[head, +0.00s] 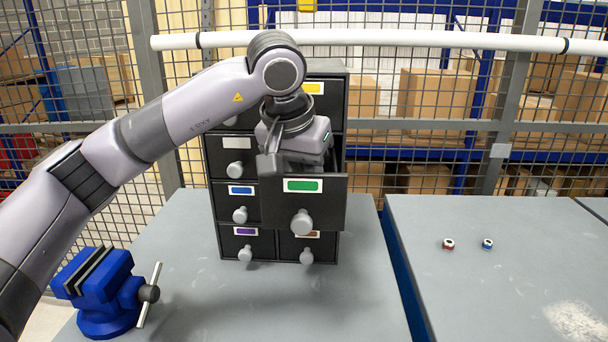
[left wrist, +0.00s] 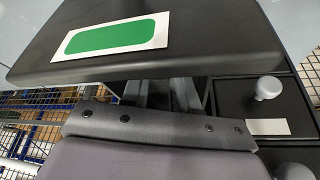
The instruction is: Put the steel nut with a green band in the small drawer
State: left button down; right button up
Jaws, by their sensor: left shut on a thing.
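The small drawer with the green label (head: 302,204) is pulled out of the black cabinet, its round grey knob free. Its front fills the top of the left wrist view (left wrist: 150,62). My left gripper (head: 301,163) is at the open drawer, pointing down behind its front. In the left wrist view its fingers (left wrist: 160,93) pass behind the drawer front, so the tips are hidden. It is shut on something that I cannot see. The steel nut with a green band shows in neither view. My right gripper is not in view.
The black cabinet (head: 224,158) has several other drawers with coloured labels. A blue vise (head: 105,292) stands at the front left of the grey table. Two small nuts, one red-brown (head: 448,244) and one blue (head: 487,244), lie on the right table, which is otherwise clear.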

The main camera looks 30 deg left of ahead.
pick_arm(q)
jog(key=c, duration=1.1)
grip_release()
jog(key=shift+f, duration=0.1)
jog(key=shift+c, duration=0.2)
jog(key=shift+r, duration=0.3)
jog(key=v, duration=1.1)
jog(key=shift+s+r, duration=0.15)
jog(key=shift+r, duration=0.2)
